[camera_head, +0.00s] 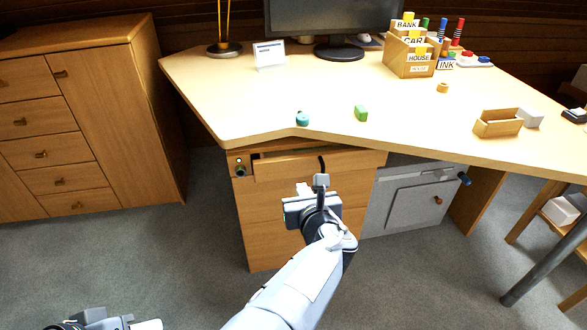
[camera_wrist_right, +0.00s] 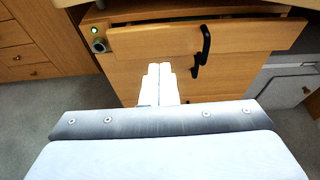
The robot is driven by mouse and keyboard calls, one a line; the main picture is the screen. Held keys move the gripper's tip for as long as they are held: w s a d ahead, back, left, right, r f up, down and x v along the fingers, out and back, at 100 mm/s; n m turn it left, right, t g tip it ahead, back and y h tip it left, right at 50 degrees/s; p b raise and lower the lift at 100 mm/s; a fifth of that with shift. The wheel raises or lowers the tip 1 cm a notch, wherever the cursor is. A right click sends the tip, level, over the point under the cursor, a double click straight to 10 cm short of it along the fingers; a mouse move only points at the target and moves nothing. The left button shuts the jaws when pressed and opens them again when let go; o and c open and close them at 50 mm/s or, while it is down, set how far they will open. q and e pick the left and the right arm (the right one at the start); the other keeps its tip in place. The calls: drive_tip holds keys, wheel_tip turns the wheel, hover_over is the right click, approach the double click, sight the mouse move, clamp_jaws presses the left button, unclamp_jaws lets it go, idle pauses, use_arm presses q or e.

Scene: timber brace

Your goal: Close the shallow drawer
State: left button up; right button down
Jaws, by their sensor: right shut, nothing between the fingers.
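The shallow drawer (camera_head: 290,166) is the top drawer under the desk, and it stands slightly out, with a dark gap above its front. Its front also shows in the right wrist view (camera_wrist_right: 160,41), with a black handle (camera_wrist_right: 205,43) right of its middle. My right gripper (camera_head: 321,181) is in front of the drawer unit, just below the handle in the head view. In the right wrist view its white fingers (camera_wrist_right: 159,72) are together and empty, apart from the handle and to its left. My left gripper (camera_head: 100,320) shows only in part at the bottom left edge.
The wooden desk (camera_head: 240,95) overhangs the drawer. A lock with a green light (camera_wrist_right: 97,38) sits left of the drawer front. A grey cabinet (camera_head: 410,200) stands right of the drawers, and a wooden dresser (camera_head: 110,100) stands at left. The carpet in front is clear.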

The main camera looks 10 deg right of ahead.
drive_tip(key=b, duration=0.3)
approach(291, 161)
drive_tip(key=x, duration=0.5)
drive_tip(key=shift+w+f, duration=0.15)
drive_tip(key=shift+f, duration=0.1)
drive_tip(key=shift+w, duration=0.6)
drive_tip(key=w, duration=0.4)
drive_tip(key=shift+w, duration=0.2)
drive_tip(key=shift+a+r, duration=0.1)
drive_tip(key=shift+r, duration=0.1)
drive_tip(key=shift+w, duration=0.1)
